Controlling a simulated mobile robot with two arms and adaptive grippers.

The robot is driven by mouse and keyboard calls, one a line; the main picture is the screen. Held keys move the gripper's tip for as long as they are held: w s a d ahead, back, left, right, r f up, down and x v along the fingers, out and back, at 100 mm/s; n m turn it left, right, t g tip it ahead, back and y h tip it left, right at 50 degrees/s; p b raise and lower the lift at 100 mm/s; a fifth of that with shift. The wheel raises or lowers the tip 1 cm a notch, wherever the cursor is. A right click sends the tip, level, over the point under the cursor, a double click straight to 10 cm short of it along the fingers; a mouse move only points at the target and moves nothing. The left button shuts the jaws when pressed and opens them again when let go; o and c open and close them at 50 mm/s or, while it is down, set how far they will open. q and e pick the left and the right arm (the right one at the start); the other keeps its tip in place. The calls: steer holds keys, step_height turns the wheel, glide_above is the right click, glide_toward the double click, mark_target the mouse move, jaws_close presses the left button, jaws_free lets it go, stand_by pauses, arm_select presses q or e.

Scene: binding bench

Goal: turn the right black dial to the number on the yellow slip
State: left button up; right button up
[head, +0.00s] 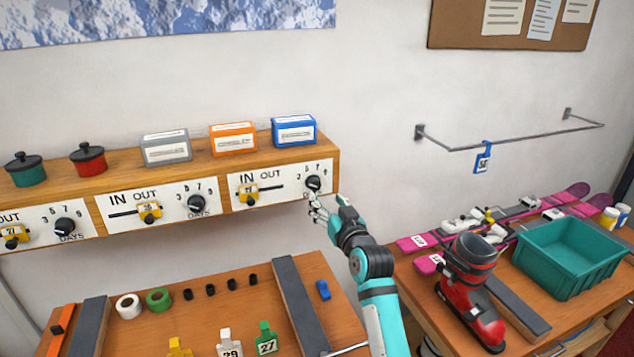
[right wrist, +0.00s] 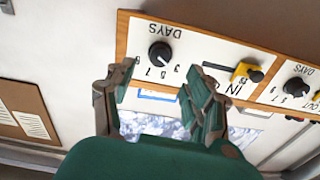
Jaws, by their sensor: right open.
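The right black dial (head: 313,184) sits on the right white panel, with numbers around it and DAYS beneath. It also shows in the right wrist view (right wrist: 160,52), where the panel appears upside down. I cannot read its setting surely. The yellow slip (head: 248,193) is at the IN/OUT slider left of the dial; its number is too small to read. It also shows in the right wrist view (right wrist: 243,72). My right gripper (head: 322,204) is open and empty just below the dial, its fingers apart (right wrist: 157,88) and not around the dial. My left gripper is out of view.
Two similar panels with dials (head: 197,203) (head: 65,227) continue to the left. Boxes (head: 233,139) and small pots (head: 88,158) stand on the shelf above. Below, the bench (head: 210,309) holds tape rolls and tags. A red boot (head: 469,278) and teal crate (head: 568,254) stand at right.

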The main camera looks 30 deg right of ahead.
mark_target(315, 187)
steer(key=p+x, duration=0.1)
steer(key=x, duration=0.5)
steer(key=shift+w+r+p, duration=0.15)
steer(key=shift+p, duration=0.2)
steer(key=shift+w+d, duration=0.15)
steer(key=shift+w, duration=0.5)
jaws_close()
steer(key=shift+m, duration=0.3)
steer(key=m, duration=0.2)
steer(key=shift+m, duration=2.6)
